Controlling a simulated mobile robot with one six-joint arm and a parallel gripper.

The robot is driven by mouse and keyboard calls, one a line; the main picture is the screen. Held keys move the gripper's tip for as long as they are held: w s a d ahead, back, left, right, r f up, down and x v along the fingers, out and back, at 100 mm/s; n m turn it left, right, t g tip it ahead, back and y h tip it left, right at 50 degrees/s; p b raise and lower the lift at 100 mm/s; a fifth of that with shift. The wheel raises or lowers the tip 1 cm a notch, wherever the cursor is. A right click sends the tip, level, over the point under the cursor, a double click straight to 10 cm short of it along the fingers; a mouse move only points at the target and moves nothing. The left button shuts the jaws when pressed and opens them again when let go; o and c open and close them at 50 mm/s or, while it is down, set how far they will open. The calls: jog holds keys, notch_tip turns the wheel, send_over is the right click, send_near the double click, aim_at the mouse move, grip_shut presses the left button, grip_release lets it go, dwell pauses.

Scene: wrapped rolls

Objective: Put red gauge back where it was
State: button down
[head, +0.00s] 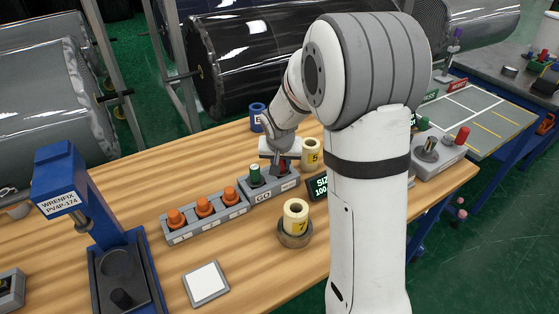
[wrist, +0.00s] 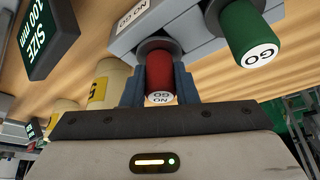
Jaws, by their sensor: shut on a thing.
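The red gauge (wrist: 159,72), with NO GO on its end, is between the two fingers of my gripper (wrist: 158,88). My gripper is shut on it. In the head view my gripper (head: 281,160) is over the right half of the grey gauge holder (head: 263,192), mostly hiding the red gauge. In the wrist view the far end of the red gauge meets a dark round socket in the holder (wrist: 185,15); whether it is fully seated I cannot tell. The green GO gauge (head: 255,173) stands in the holder's left place; it also shows in the wrist view (wrist: 248,32).
A grey rack with orange-capped pieces (head: 204,208) adjoins the holder's left. Yellow-labelled rolls (head: 311,152) (head: 296,216) and a SIZE display (head: 318,187) are close on the right. A blue roll (head: 257,118) stands behind. A blue press (head: 75,195) is at left.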

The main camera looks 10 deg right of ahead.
jog(key=shift+s, duration=0.1)
jog(key=shift+f, duration=0.1)
jog(key=c, duration=1.1)
grip_release()
jog(key=shift+c, duration=0.2)
jog(key=shift+r, duration=0.55)
jog(key=s+v, duration=0.1)
jog(key=v, duration=1)
jog(key=s+n+g+y, duration=0.1)
jog(key=s+n, duration=0.2)
jog(key=s, duration=2)
jog(key=shift+d+f, duration=0.3)
jog(key=shift+d, duration=0.05)
